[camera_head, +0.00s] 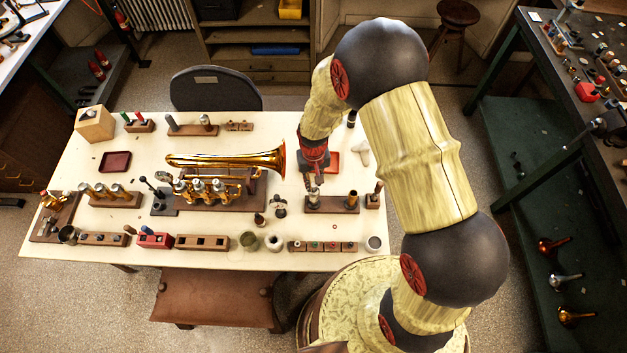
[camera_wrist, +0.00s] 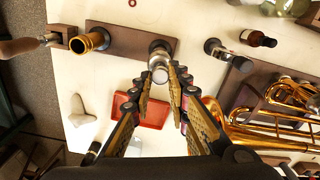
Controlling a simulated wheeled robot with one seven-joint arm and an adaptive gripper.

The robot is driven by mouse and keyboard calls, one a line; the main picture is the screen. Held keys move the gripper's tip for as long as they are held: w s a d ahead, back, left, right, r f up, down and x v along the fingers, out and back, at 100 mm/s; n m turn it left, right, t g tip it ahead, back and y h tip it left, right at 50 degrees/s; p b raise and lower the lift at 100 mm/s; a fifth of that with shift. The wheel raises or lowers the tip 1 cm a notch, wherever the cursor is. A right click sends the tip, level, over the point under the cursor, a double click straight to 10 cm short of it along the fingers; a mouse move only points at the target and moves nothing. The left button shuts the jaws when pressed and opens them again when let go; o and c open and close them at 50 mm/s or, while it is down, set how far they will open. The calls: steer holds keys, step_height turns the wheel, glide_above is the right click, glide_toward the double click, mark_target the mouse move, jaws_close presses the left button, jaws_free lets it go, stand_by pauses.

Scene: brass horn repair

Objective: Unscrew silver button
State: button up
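In the wrist view a silver button (camera_wrist: 160,75) tops an upright metal valve piece (camera_wrist: 158,49) that stands at the end of a dark wooden block (camera_wrist: 122,38). My gripper (camera_wrist: 161,72) has its two fingertips on either side of the button, very close to it. I cannot tell whether they touch it. In the head view my gripper (camera_head: 313,187) points down over the left end of the same block (camera_head: 333,210), and its fingertips and the button are hard to make out there.
A brass tube (camera_head: 353,200) stands at the block's other end. A trumpet (camera_head: 228,159) lies in a holder to the left. A red tray (camera_head: 333,160) and a white piece (camera_head: 361,151) lie behind. Small bottles and parts stand near; the table's front edge is close.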

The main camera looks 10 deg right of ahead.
jaws_close()
steer(key=shift+n, duration=0.7)
steer(key=shift+r+p, duration=1.9)
steer(key=shift+r, duration=1.4)
